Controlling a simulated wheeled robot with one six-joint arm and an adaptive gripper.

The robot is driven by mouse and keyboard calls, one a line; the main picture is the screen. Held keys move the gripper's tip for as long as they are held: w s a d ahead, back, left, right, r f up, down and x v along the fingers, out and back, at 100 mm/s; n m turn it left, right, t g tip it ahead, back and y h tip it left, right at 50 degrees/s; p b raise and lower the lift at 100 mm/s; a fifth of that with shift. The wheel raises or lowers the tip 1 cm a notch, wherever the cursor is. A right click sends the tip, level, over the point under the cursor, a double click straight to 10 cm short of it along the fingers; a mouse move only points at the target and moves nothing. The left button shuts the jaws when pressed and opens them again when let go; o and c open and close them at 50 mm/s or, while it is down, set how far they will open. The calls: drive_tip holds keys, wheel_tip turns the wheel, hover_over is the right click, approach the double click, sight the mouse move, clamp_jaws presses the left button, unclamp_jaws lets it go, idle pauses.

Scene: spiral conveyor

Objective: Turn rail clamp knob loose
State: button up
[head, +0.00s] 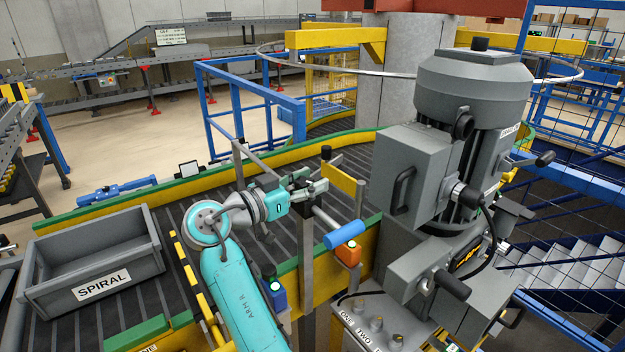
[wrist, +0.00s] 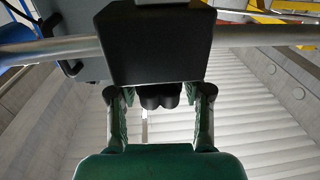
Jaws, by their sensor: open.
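In the wrist view, a dark lobed knob (wrist: 159,95) shows under a black clamp block (wrist: 155,45) that sits across a grey rail (wrist: 255,36). My gripper (wrist: 160,97) is open, with one finger on each side of the knob. Gaps show between the knob and both fingers, so it is not gripped. In the head view, my gripper (head: 312,187) is at the rail posts beside the conveyor's near edge, left of a yellow plate (head: 338,179). I cannot make out the knob there.
A large grey motor unit (head: 470,95) stands further right. A grey bin (head: 95,262) labelled SPIRAL sits on the left. Blue railings (head: 252,92) stand behind.

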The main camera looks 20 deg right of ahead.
drive_tip(key=shift+w+d, duration=0.2)
drive_tip(key=shift+d, duration=0.35)
clamp_jaws()
drive_tip(key=shift+n+t, duration=0.3)
drive_tip(key=shift+t, duration=0.1)
drive_tip(key=c, duration=0.9)
unclamp_jaws()
drive_tip(key=n+t+y, duration=0.1)
drive_tip(key=t+y, duration=0.1)
drive_tip(key=n+t+y, duration=0.1)
drive_tip(key=n+t, duration=0.1)
drive_tip(key=n+t+y, duration=0.2)
drive_tip(key=shift+w+a+t+y, duration=0.3)
drive_tip(key=shift+w, duration=0.05)
drive_tip(key=shift+c, duration=0.2)
drive_tip(key=shift+w+a+n+t+y, duration=0.1)
drive_tip(key=shift+a+n+t+y, duration=0.15)
drive_tip(key=shift+n+t+y, duration=0.9)
drive_tip(key=shift+w+a+n+t+y, duration=0.15)
drive_tip(key=shift+n+t+y, duration=0.3)
drive_tip(key=shift+n+y, duration=1.25)
drive_tip(key=shift+a+y, duration=0.1)
drive_tip(key=shift+y, duration=0.55)
clamp_jaws()
drive_tip(key=o, duration=0.9)
unclamp_jaws()
